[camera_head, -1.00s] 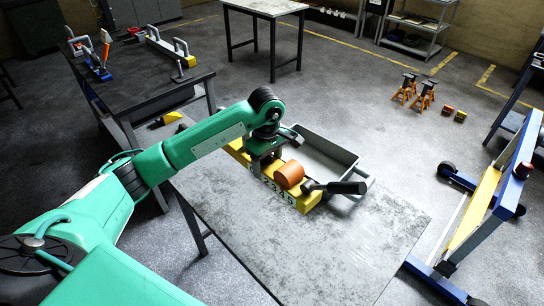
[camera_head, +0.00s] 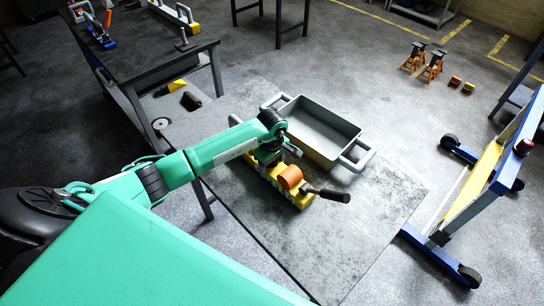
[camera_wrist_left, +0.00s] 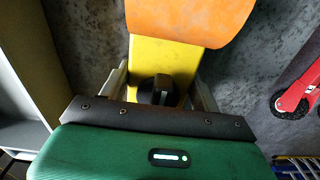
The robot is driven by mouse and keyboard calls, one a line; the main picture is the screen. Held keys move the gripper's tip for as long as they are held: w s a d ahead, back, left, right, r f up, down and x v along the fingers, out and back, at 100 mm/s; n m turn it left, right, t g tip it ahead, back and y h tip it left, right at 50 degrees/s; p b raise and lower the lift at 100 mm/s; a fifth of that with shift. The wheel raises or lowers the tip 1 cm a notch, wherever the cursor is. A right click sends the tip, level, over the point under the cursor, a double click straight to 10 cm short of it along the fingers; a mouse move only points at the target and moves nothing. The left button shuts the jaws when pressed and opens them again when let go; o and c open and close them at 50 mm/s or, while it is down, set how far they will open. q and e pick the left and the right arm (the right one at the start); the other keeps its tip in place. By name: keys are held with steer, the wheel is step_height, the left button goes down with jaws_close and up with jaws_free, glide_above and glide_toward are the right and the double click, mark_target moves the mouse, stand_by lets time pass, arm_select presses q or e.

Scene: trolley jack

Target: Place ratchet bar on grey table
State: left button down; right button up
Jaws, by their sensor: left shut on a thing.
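The yellow, notched ratchet bar (camera_head: 298,201) is over the grey table (camera_head: 350,240). Whether it touches the top is unclear. My left gripper (camera_head: 269,156) is shut on its left end. In the left wrist view the yellow bar (camera_wrist_left: 165,58) runs ahead from between my fingers, with a black knob (camera_wrist_left: 156,90) near them. An orange round piece (camera_head: 290,177) lies across the bar and hides part of it. A black handle (camera_head: 330,194) sticks out to the right beside it. I cannot tell whether these are joined to the bar. My right gripper is not in view.
A grey tray (camera_head: 313,133) with two handles stands just behind the bar on the grey table. A dark table (camera_head: 140,48) holds tools at the back left. A blue and yellow frame (camera_head: 470,200) stands right of the grey table. The grey table's front right is clear.

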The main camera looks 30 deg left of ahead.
arm_select(q)
steer(key=shift+w+f, duration=0.1)
steer(key=shift+f, duration=0.1)
steer(key=shift+c, duration=1.6)
jaws_free()
steer(key=shift+f, duration=0.1)
step_height(320, 180, up, 11)
steer(key=b, duration=0.2)
steer(key=shift+f+b, duration=0.15)
steer(key=shift+b, duration=0.25)
steer(key=shift+r, duration=0.75)
